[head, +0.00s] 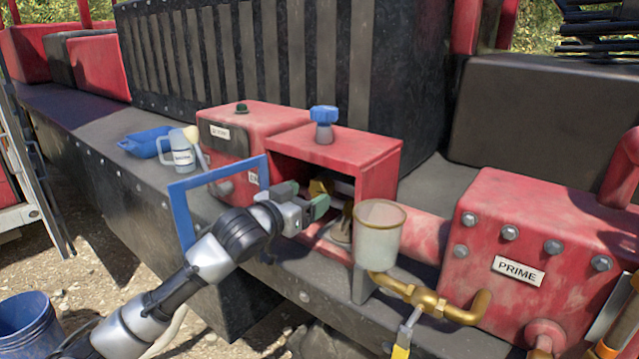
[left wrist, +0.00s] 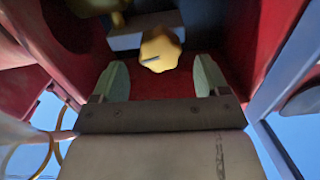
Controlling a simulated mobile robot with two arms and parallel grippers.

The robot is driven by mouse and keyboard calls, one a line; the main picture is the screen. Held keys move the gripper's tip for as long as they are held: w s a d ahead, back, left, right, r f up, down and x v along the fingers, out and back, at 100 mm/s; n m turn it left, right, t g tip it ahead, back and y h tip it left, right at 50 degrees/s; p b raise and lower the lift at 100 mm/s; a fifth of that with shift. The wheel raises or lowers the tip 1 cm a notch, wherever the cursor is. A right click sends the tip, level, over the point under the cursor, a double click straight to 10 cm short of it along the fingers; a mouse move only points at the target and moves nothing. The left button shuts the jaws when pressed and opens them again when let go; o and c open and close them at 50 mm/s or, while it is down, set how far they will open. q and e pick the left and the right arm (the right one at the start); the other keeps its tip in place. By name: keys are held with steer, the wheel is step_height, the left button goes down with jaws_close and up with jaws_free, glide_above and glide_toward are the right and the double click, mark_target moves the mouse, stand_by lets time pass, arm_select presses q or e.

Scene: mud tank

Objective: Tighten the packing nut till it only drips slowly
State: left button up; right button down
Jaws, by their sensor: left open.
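A brass, lobed nut (head: 320,187), which I take to be the packing nut, sits inside the open red housing (head: 375,150). In the left wrist view the yellow nut (left wrist: 160,48) shows ahead of my fingers, roughly centred between them. My left gripper (head: 303,200) is at the housing's open front, with its green-grey fingers apart and empty. It also shows in the left wrist view (left wrist: 161,80). The nut appears beyond the fingertips, not gripped. The shaft behind it is mostly hidden, and I cannot see any drip. My right gripper is not in view.
A blue frame (head: 178,215) stands at the housing's left, close to my arm. A cup (head: 380,235) on brass piping stands to the right. A mug (head: 181,158) and blue tray (head: 146,141) sit on the ledge. A red PRIME box (head: 530,235) is at right.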

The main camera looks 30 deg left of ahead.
mark_target(317, 191)
arm_select(q)
steer(key=w+p, duration=0.1)
steer(key=w, duration=0.2)
steer(key=shift+w+d+r, duration=0.1)
steer(key=shift+w, duration=0.55)
steer(key=shift+c, duration=0.2)
steer(key=c, duration=0.9)
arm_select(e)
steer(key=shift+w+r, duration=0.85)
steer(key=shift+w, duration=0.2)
arm_select(q)
steer(key=shift+m, duration=0.4)
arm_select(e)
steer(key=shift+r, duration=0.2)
arm_select(q)
steer(key=shift+m+p, duration=0.65)
steer(key=shift+m, duration=0.35)
steer(key=shift+d+m+p, duration=0.1)
steer(key=shift+m+p, duration=0.55)
steer(key=shift+m, duration=1.65)
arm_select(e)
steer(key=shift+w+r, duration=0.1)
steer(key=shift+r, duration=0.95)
